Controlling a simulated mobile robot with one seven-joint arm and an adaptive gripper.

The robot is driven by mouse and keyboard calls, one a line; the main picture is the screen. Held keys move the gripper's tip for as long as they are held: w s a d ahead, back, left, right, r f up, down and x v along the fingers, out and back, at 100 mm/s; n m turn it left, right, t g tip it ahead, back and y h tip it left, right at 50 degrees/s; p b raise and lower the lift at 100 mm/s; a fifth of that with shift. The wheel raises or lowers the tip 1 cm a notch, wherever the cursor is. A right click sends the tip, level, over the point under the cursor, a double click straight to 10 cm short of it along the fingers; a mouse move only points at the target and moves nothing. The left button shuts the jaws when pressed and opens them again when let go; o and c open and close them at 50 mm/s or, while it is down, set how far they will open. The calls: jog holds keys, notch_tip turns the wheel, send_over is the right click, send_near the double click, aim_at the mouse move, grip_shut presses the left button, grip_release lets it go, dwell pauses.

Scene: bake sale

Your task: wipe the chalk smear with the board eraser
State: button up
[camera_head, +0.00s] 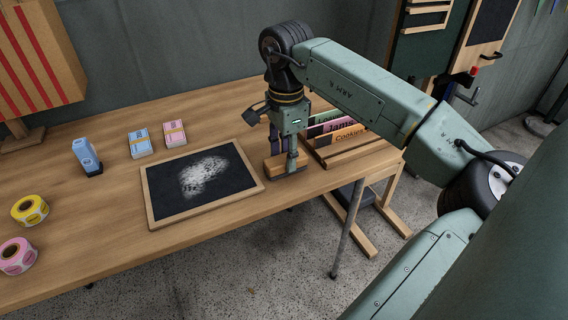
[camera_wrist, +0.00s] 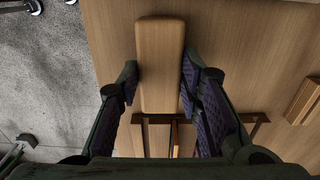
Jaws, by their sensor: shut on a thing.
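The chalk smear (camera_head: 204,175) is a white cloudy patch on the dark slate of a wood-framed chalkboard (camera_head: 163,214), which lies flat on the table. The board eraser (camera_head: 275,167) has a wooden back and is just right of the chalkboard's frame. My gripper (camera_head: 290,160) points down and is shut on the eraser. In the wrist view the eraser's long wooden back (camera_wrist: 160,65) lies between the two fingers (camera_wrist: 160,85). The eraser is at or very near the tabletop; I cannot tell whether it touches. Its underside is hidden.
A wooden rack (camera_head: 350,150) with labelled cards stands close right of my gripper. Yellow (camera_head: 29,210) and pink (camera_head: 16,256) rolls are at left. The table's front edge is near.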

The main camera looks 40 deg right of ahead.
aim_at(285, 157)
jog(key=shift+r+p, duration=1.3)
jog(key=shift+r, duration=1)
